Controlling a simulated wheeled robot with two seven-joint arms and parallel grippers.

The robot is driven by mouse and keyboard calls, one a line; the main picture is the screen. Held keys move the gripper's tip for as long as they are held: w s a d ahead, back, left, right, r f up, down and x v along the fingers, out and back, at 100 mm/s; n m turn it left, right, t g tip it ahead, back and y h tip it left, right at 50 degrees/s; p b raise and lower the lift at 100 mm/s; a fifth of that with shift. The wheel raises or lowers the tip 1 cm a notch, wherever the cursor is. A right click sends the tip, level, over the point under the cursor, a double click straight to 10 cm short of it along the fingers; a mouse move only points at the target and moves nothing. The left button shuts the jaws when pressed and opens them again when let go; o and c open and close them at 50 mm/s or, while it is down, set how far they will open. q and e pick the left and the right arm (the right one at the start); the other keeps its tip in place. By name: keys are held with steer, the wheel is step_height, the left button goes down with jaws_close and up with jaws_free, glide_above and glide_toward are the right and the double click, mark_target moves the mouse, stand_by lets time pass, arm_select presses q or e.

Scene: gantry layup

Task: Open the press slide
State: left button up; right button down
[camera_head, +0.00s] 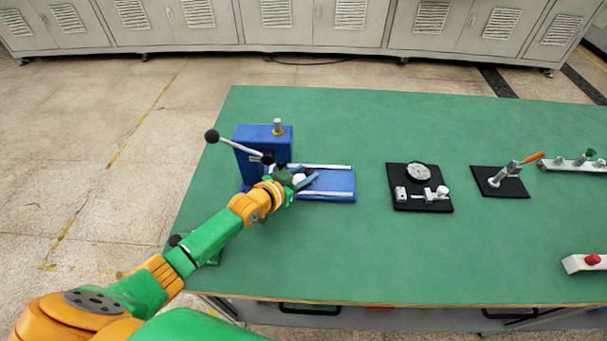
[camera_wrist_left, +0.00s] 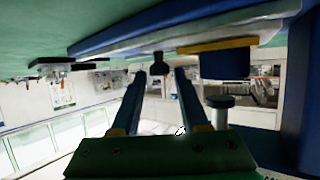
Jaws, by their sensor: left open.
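The blue press (camera_head: 258,150) stands on the left of the green table, with a lever ending in a black ball (camera_head: 212,136). Its blue base plate (camera_head: 343,184) carries pale rails and reaches out to the right. My left gripper (camera_head: 311,181) is low over this base, in front of the press column, and hides part of the slide area. In the left wrist view my left gripper (camera_wrist_left: 164,76) is open, its two fingers apart. A small dark knob (camera_wrist_left: 158,62) shows between and just beyond the fingertips; I cannot tell whether they touch it. A blue block with a yellow strip (camera_wrist_left: 222,62) is beside it.
On the green table (camera_head: 300,260), a black plate with a dial gauge (camera_head: 419,172) and a black plate with an orange-handled clamp (camera_head: 505,182) stand right of the press. A red-button box (camera_head: 590,262) is at the right. The front middle of the table is clear.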

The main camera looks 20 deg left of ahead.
arm_select(q)
jaws_close()
stand_by(1.3)
